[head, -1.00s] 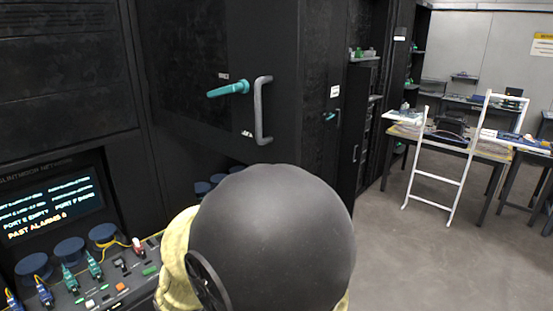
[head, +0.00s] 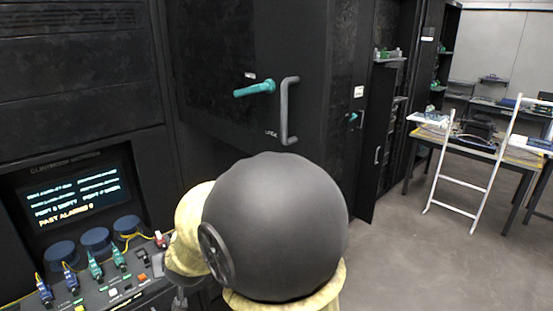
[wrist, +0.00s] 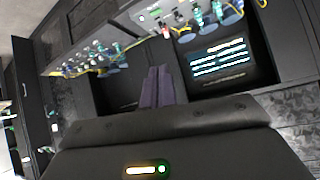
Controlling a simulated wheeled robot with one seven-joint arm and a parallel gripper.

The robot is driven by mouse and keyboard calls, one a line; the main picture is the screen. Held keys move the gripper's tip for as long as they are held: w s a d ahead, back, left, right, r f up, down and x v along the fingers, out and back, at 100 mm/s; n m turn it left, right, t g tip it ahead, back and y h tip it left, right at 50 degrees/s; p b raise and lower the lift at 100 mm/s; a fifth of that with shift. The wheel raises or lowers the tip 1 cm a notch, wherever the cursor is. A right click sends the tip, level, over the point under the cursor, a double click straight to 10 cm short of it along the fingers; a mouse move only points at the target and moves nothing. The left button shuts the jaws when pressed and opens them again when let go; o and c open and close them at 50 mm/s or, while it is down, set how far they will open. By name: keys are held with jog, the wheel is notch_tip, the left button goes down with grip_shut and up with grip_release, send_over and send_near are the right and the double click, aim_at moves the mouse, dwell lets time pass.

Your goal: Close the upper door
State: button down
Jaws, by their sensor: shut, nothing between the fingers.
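The upper door (head: 218,60) is a black panel in the upper middle of the head view. It has a teal lever (head: 255,89) and a grey vertical pull handle (head: 289,110). I cannot tell how far the door stands from its frame. In the wrist view my gripper (wrist: 157,74) is shut and empty, its dark fingers pointing toward a dark recess below the console. The gripper is apart from the door handles. In the head view my arm's large rounded link covers the area under the door, and the fingers are not clear there.
A console with a lit screen (head: 75,201), blue reels (head: 95,240) and several connectors is at left. A white ladder-like frame (head: 468,175) stands before a table at right. Bare floor (head: 395,265) lies between the cabinets and the table.

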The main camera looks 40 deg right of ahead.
jog(key=w+d+r+m+t+h, duration=0.2)
jog(key=w+d+r+m+h, duration=0.35)
jog(key=d+r+h, duration=0.5)
jog(key=s+d+r+m+g+h+p, duration=0.1)
jog(key=s+d+r+m+g+h, duration=0.2)
jog(key=s+r+m+g+h, duration=0.3)
jog(key=s+r+m+g, duration=0.1)
jog(key=s+m+g, duration=0.2)
jog(key=g, duration=0.1)
jog(key=shift+s+d+r+g, duration=0.2)
jog(key=shift+s+r+g, duration=0.1)
jog(key=shift+r+g, duration=0.1)
jog(key=w+d+p, duration=0.1)
jog(key=d+p, duration=0.5)
jog(key=d, duration=0.8)
